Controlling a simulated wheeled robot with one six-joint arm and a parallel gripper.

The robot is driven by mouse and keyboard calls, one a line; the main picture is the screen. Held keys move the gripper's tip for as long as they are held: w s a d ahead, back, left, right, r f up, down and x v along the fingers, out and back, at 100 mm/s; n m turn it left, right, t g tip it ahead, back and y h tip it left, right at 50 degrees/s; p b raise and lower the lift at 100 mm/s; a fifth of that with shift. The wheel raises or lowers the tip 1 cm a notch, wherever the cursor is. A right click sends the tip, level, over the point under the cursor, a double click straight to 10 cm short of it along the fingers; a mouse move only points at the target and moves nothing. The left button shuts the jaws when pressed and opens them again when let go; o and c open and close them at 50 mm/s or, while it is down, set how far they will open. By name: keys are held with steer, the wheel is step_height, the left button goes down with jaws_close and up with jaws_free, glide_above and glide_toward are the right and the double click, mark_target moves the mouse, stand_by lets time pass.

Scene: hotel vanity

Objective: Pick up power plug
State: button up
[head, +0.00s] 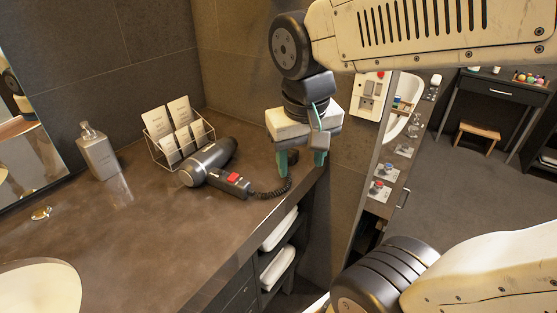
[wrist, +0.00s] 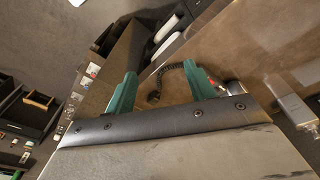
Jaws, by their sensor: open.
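The power plug (wrist: 154,97) is small and black and lies on the brown counter at the end of a coiled black cord (wrist: 175,68). In the wrist view it shows between my two green fingers, nearer the left one. In the head view the cord (head: 272,192) runs from the hair dryer (head: 210,162) toward my left finger; I cannot make out the plug there. My gripper (head: 301,166) is open and empty, pointing down above the counter's right end. It also shows in the wrist view (wrist: 160,88).
A wire rack (head: 176,140) with cards stands behind the hair dryer, and a soap dispenser (head: 98,152) stands further left. The counter's front edge drops off close to my gripper, above shelves with towels (head: 279,268). The counter's front middle is clear.

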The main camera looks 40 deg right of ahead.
steer(key=w+d+f+m+h, duration=0.1)
steer(key=w+d+f+m, duration=0.15)
steer(key=w, duration=0.35)
steer(key=w+d+f+m+h, duration=0.1)
steer(key=w+d+m, duration=0.25)
steer(key=w, duration=0.25)
steer(key=m, duration=0.4)
glide_above(291, 157)
steer(key=a, duration=0.2)
step_height(291, 157, down, 7)
steer(key=shift+h, duration=0.4)
steer(key=x, duration=0.7)
steer(key=shift+w+f, duration=0.2)
steer(key=shift+w, duration=0.2)
steer(key=c, duration=1.1)
steer(key=shift+r, duration=0.2)
